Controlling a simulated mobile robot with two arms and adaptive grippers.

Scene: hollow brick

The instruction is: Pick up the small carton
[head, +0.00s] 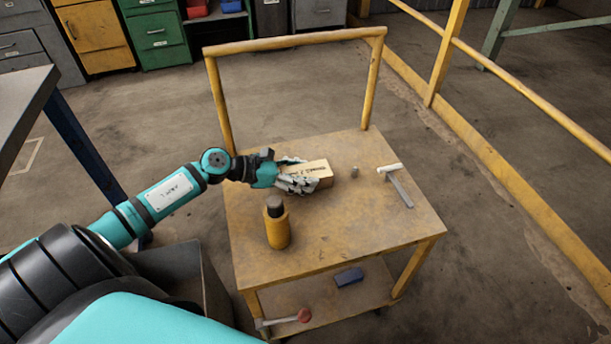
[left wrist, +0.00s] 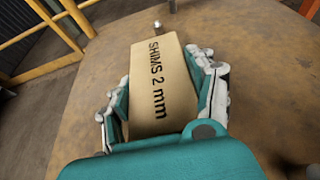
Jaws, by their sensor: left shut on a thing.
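The small carton (head: 316,171) is a tan box on the top of the yellow cart. In the left wrist view the carton (left wrist: 160,82) shows the print "SHIMS 2 mm" on its upper face. My left gripper (head: 296,179) is shut on the carton, with a finger along each side of it. The carton's near end is hidden by the gripper's palm. I cannot tell whether its underside touches the cart top. My right gripper is not in view.
A yellow bottle with a dark cap (head: 277,222) stands near my left gripper on the cart top (head: 350,235). The lower shelf holds a blue block (head: 349,277) and a red-ended tool (head: 303,315).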

